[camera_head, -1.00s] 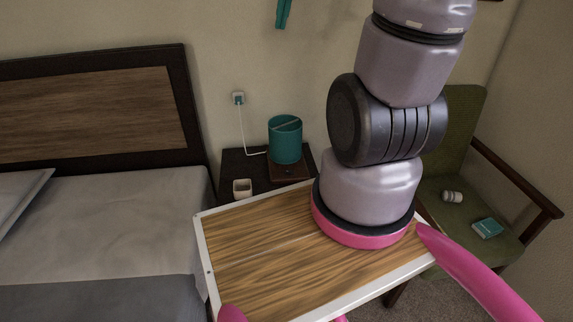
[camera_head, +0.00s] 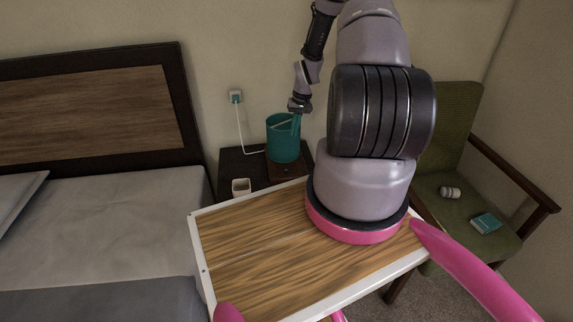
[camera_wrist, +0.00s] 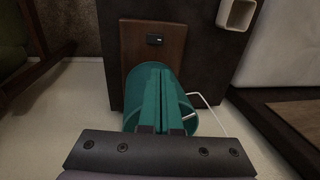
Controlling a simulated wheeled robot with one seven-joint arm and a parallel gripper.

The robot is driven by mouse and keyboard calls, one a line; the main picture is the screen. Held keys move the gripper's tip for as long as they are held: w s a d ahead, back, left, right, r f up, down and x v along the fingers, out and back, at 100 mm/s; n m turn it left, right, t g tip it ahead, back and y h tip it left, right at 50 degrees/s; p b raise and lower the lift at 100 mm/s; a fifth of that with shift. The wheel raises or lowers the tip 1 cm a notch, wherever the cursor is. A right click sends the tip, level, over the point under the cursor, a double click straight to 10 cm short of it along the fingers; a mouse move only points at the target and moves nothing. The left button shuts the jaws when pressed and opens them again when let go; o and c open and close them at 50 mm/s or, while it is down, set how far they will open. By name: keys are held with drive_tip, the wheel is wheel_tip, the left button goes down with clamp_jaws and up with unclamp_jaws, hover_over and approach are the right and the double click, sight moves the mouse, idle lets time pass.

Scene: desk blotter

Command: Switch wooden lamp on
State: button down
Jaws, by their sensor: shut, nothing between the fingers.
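The lamp has a teal cylindrical shade (camera_head: 281,145) on a square wooden base (camera_head: 275,172). It stands on a dark bedside table, and its shade looks unlit. In the wrist view the wooden base (camera_wrist: 170,48) bears a small black switch (camera_wrist: 155,40). The switch shows as a small dark spot in the head view (camera_head: 287,169). My gripper (camera_head: 295,130) is at the upper right of the shade in the head view. In the wrist view its teal fingers (camera_wrist: 160,68) are shut and empty. They overlap the shade (camera_wrist: 187,108) and point toward the base; contact is unclear.
A white square cup (camera_head: 241,187) stands on the dark bedside table (camera_head: 233,163) left of the lamp; it also shows in the wrist view (camera_wrist: 236,14). A white cord runs to a wall socket (camera_head: 236,96). The bed (camera_head: 110,225) is left, a green chair (camera_head: 455,205) right.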

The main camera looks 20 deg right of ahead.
sight(285, 170)
drive_tip(key=a+f, duration=0.1)
drive_tip(key=f, duration=1)
drive_tip(key=a+f, duration=0.1)
drive_tip(key=f, duration=0.4)
drive_tip(key=shift+w+a+f, duration=0.15)
drive_tip(key=shift+a, duration=0.15)
drive_tip(key=shift+a+f+g+h, duration=0.3)
drive_tip(key=shift+a+f+h, duration=0.25)
drive_tip(key=shift+h, duration=0.65)
drive_tip(key=shift+a, duration=0.1)
